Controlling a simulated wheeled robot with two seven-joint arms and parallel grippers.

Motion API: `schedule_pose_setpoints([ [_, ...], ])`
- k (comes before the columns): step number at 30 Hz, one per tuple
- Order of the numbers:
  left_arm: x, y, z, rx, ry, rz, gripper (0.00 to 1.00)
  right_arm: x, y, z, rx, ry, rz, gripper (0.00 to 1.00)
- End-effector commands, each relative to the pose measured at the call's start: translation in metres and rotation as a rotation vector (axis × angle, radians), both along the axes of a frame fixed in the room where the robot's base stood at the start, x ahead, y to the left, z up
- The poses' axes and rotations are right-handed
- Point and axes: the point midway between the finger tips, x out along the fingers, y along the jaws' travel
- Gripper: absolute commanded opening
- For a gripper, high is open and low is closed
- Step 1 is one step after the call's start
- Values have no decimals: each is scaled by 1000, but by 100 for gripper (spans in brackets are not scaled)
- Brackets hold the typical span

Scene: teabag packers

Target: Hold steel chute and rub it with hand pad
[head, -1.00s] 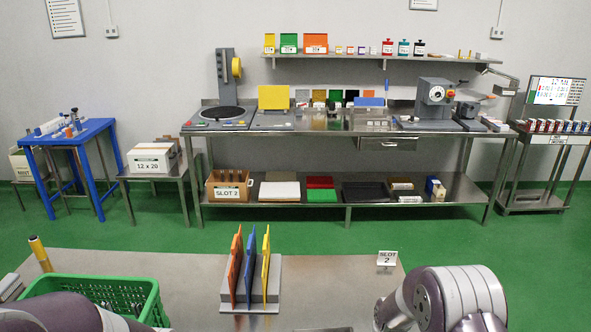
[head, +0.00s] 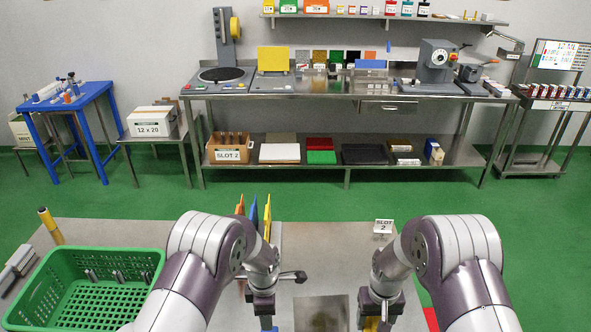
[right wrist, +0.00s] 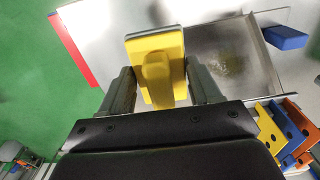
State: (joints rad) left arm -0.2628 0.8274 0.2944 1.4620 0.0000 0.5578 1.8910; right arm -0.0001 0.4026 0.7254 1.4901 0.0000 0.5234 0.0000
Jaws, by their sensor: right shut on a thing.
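My right gripper (right wrist: 155,92) is shut on a yellow hand pad (right wrist: 155,52), which sits between its fingers in the right wrist view. In the head view my right gripper (head: 377,308) points down at the front right, with a bit of yellow below it. The steel chute (head: 322,314) lies between my two grippers at the bottom edge. It also shows beside the pad in the right wrist view (right wrist: 225,62), with a darker smudged patch. My left gripper (head: 263,308) points down left of the chute, above something blue (head: 266,323); its jaws are not clear.
A green basket (head: 60,292) with small dark pieces stands on the table at left. A rack (right wrist: 287,128) of orange, blue and yellow plates is behind my left wrist. A red strip (head: 431,318) lies right of my right gripper.

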Motion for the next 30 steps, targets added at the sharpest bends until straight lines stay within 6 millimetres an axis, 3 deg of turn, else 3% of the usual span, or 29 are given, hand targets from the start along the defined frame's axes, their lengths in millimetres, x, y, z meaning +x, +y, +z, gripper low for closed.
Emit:
schedule_pose_setpoints([
  [9, -1, 0, -69, 0, 1, -2, 60, 0, 0, -51, 0, 0, 0, 26],
  [15, 0, 0, -100, 0, 0, -3, 60, 0, 0, -72, 0, 0, 0, 26],
  [21, 0, 0, -113, 0, -1, -3, 60, 0, 0, -80, 0, 0, 0, 26],
  [30, 0, 0, -114, 0, 0, -3, 60, 0, 0, -80, 0, 0, 0, 26],
])
